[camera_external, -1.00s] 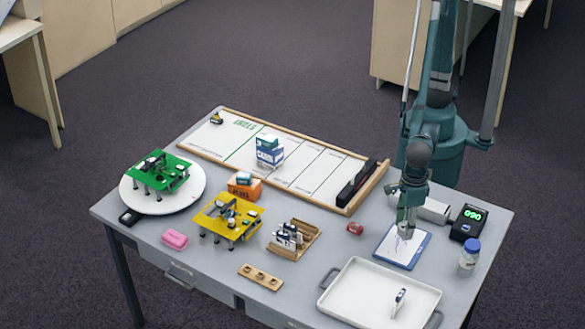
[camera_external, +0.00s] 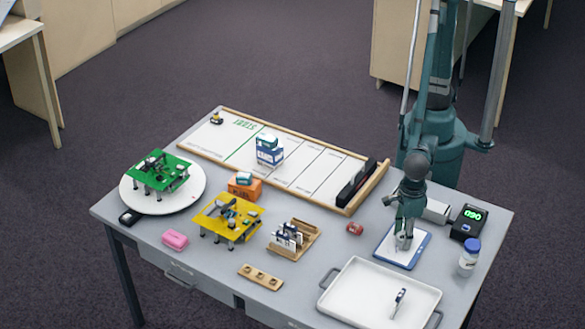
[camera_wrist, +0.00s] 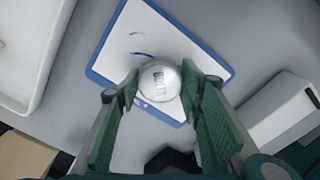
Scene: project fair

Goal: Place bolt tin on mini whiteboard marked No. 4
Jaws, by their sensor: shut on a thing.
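The bolt tin (camera_wrist: 160,82) is a round, silvery tin with "BOLTS" on its lid, seen in the wrist view. My gripper (camera_wrist: 158,88) is shut on it, one green finger on each side. In the external view my gripper (camera_external: 403,242) points down over the mini whiteboard (camera_external: 417,254), a white board with a blue frame. The whiteboard (camera_wrist: 125,38) also shows under the tin in the wrist view. It bears blue strokes, partly covered by the tin, and I cannot read a number. I cannot tell whether the tin touches the board.
A white tray (camera_external: 360,300) stands in front of the whiteboard. A jar with a blue lid (camera_external: 469,258) and a black device with green digits (camera_external: 467,222) stand to the right. A white box (camera_external: 436,211) is behind, and a red can (camera_external: 355,229) lies to the left.

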